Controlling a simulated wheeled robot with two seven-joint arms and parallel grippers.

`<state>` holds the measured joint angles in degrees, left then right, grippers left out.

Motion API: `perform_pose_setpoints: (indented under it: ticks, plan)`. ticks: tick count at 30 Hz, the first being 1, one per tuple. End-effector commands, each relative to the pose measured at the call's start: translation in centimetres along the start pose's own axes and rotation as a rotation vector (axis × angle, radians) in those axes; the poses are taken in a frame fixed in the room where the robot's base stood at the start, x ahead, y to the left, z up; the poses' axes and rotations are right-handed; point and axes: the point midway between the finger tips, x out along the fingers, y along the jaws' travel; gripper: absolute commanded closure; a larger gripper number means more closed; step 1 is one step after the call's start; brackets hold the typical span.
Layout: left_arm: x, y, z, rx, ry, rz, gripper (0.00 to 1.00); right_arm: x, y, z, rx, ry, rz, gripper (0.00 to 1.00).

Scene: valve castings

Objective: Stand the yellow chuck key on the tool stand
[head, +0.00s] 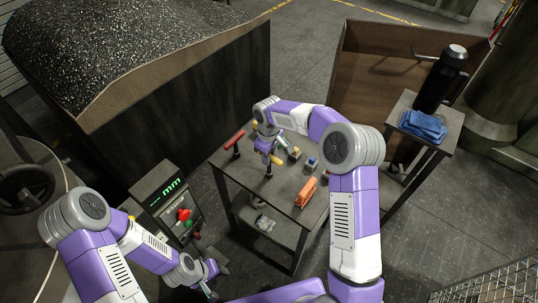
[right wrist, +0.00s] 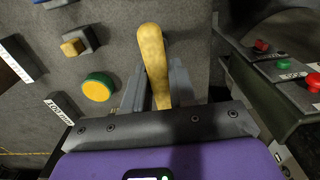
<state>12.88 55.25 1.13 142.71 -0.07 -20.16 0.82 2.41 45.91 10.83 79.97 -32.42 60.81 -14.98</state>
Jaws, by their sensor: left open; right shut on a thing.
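The yellow chuck key (right wrist: 153,60) is held between the fingers of my right gripper (right wrist: 150,95) in the right wrist view. Its yellow bar points up the picture; its lower end is hidden by the gripper. In the head view my right gripper (head: 268,172) is over the dark table (head: 260,192), and a bit of yellow (head: 276,160) shows beside it. A red T-shaped tool (head: 235,140) stands upright at the table's left edge. I cannot clearly make out which piece is the tool stand. My left gripper (head: 212,288) is open and empty, low beside the control console.
An orange object (head: 306,191), a blue-topped block (head: 312,162) and a yellow-topped block (head: 293,152) are on the table. The control console (head: 168,195) stands left of it. A side table (head: 440,135) at right holds a black bottle (head: 441,80) and blue cloth (head: 424,126).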

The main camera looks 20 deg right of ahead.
Motion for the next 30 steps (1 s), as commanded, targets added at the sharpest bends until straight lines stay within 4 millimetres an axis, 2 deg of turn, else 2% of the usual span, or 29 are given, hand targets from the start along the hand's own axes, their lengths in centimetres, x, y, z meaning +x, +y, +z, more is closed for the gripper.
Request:
perform_pose_setpoints:
  ticks: [1, 6, 14, 17, 27, 30]
  plan:
    - [0.0, 0.0, 0.0, 0.0, 0.0, 0.0, 0.57, 0.0, 0.0, 0.0, 0.0, 0.001, 0.0, 0.71]
    - [0.0, 0.0, 0.0, 0.0, 0.0, 0.0, 0.57, 0.0, 0.0, 0.0, 0.0, 0.001, 0.0, 0.45]
    - [0.0, 0.0, 0.0, 0.0, 0.0, 0.0, 0.57, 0.0, 0.0, 0.0, 0.0, -0.001, -0.001, 0.45]
    - [-0.1, 0.0, 0.0, 0.0, 0.0, 0.0, 0.57, -0.5, 0.0, 0.0, 0.0, 0.0, 0.001, 0.45]
    - [-1.0, 0.4, 0.1, 0.0, 0.0, 0.0, 0.57, -6.0, 0.0, -0.1, 0.0, 0.003, 0.001, 0.45]
    - [-1.2, 0.4, 0.1, 0.0, 0.0, 0.0, 0.57, -7.0, 0.0, -0.1, 0.0, 0.002, 0.001, 0.45]
